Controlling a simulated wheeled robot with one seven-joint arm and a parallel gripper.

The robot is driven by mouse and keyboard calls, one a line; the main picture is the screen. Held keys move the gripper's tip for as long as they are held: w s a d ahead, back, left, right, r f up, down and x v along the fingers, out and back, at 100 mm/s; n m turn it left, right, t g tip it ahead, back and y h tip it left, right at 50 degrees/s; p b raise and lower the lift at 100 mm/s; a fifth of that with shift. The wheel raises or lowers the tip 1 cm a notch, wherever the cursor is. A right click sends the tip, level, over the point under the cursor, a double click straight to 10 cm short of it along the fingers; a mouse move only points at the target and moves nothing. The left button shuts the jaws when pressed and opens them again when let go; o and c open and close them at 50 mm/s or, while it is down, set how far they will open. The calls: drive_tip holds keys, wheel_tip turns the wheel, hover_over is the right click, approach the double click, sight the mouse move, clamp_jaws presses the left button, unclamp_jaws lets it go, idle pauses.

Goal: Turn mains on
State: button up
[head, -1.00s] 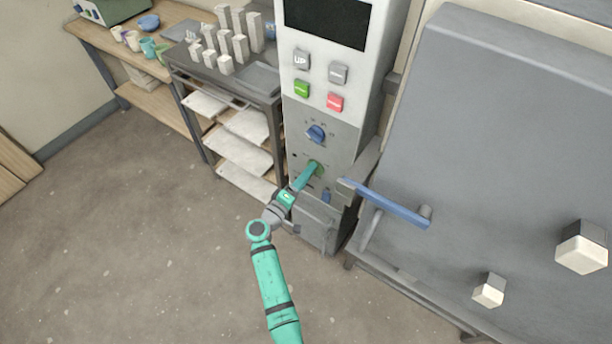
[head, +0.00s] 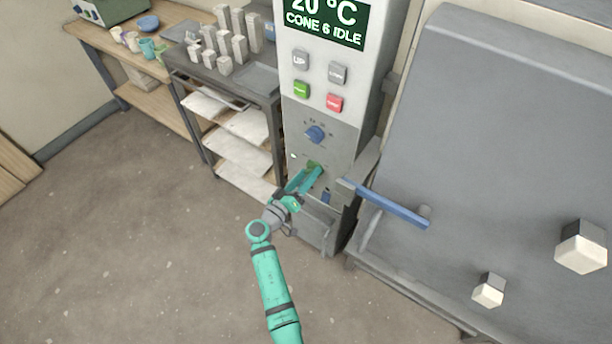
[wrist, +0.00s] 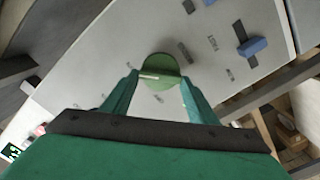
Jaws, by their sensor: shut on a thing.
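The mains knob is a round green knob (head: 314,166) low on the grey control panel; it also shows in the wrist view (wrist: 160,68) with a pale line across it. My gripper (head: 311,172) is at the knob, with its two fingers (wrist: 158,84) on either side of it. The gripper is shut on the knob and looks rolled over to one side. The display (head: 325,22) above is lit and reads "20 °C" and "CONE 6 IDLE". The fingers partly hide the knob in the head view.
A blue dial (head: 316,134) sits above the knob, with green (head: 301,90) and red (head: 335,102) buttons higher up. A blue handle bar (head: 387,204) juts out at the right, in front of the large grey door (head: 490,140). The floor at the left is clear.

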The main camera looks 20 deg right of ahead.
drive_tip(key=shift+d, duration=0.1)
drive_tip(key=o, duration=1)
drive_tip(key=shift+o, duration=0.2)
drive_tip(key=v, duration=1.1)
drive_tip(key=shift+f, duration=0.1)
